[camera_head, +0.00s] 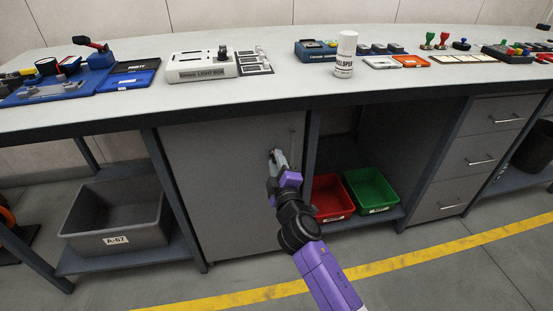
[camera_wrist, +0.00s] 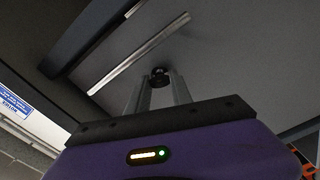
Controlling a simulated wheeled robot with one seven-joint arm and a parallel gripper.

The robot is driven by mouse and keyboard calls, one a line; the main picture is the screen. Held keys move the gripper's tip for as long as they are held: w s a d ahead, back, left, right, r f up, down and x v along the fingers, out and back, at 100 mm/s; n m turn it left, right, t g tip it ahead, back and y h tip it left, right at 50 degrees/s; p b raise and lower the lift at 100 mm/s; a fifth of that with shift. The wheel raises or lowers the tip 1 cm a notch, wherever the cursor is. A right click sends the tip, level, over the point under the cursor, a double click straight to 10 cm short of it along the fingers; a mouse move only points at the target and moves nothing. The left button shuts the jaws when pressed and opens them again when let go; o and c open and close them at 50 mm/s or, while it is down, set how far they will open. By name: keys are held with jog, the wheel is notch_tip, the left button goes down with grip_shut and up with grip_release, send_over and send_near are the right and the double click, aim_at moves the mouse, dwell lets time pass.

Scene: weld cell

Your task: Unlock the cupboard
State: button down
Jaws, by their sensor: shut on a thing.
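The cupboard (camera_head: 215,200) is a grey door under the workbench, and its door looks closed. A slim upright bar handle (camera_head: 292,141) sits near its right edge; the handle is a long pale bar (camera_wrist: 138,54) in the wrist view. My gripper (camera_head: 273,156) is at the door's upper right, just left of the handle. In the wrist view, my gripper's two fingers (camera_wrist: 160,88) are shut on a small dark round lock knob (camera_wrist: 160,73) at the door face. The fingers partly hide it, so I cannot tell whether it is a key head or which way it is turned.
The workbench top (camera_head: 290,85) overhangs the door. A red bin (camera_head: 329,198) and a green bin (camera_head: 371,191) stand on the shelf to the right. A grey bin (camera_head: 117,215) is at left. Drawers (camera_head: 483,160) are farther right. The floor before the door is clear.

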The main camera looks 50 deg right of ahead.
jog(key=shift+n+p, duration=0.7)
jog(key=shift+n, duration=1.6)
jog(key=c, duration=1.1)
grip_release()
jog(key=shift+c, duration=0.2)
jog(key=v, duration=0.7)
jog(key=shift+s+a, duration=0.25)
jog(key=shift+s, duration=0.05)
